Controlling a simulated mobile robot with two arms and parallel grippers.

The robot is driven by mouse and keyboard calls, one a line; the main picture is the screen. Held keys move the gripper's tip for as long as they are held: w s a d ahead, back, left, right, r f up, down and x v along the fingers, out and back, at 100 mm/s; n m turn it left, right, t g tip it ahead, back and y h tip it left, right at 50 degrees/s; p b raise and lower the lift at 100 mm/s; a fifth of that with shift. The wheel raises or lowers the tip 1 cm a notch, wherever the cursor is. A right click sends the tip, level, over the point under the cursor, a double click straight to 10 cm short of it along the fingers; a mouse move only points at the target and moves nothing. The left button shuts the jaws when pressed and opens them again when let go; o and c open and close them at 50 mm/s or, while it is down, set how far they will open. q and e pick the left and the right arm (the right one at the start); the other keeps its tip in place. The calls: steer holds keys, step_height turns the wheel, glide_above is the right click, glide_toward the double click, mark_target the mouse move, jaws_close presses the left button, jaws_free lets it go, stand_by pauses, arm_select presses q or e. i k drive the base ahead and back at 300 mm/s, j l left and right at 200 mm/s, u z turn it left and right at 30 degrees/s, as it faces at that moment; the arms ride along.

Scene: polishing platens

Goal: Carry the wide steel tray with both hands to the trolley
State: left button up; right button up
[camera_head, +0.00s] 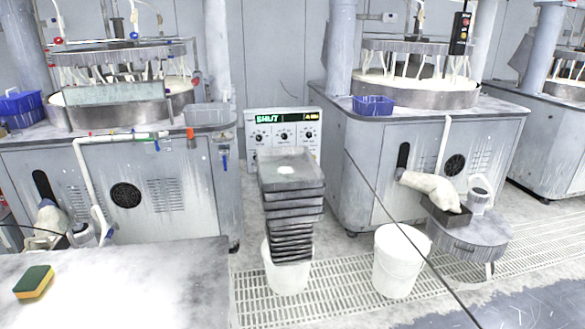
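A stack of grey steel trays stands in the middle of the view. The top tray (290,181) is wide and shallow, with a small pale patch on its floor. Several narrower dark trays (291,240) show below it, tapering downward. The lower end of the stack overlaps a white bucket (287,277); I cannot tell whether it rests in it or stands behind it. I cannot make out a trolley for certain. Neither of my grippers is in view.
Polishing machines stand left (160,195) and right (385,160), with a control panel (284,135) between. A second white bucket (397,268) and a round grey stand (480,238) are at right. A pale tabletop (130,285) with a sponge (34,281) fills the lower left. Floor grating shows around the buckets.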

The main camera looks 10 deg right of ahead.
mark_target(140, 305)
steer(key=i+l, duration=1.35)
steer(key=i+j+u, duration=0.05)
steer(key=i, duration=0.05)
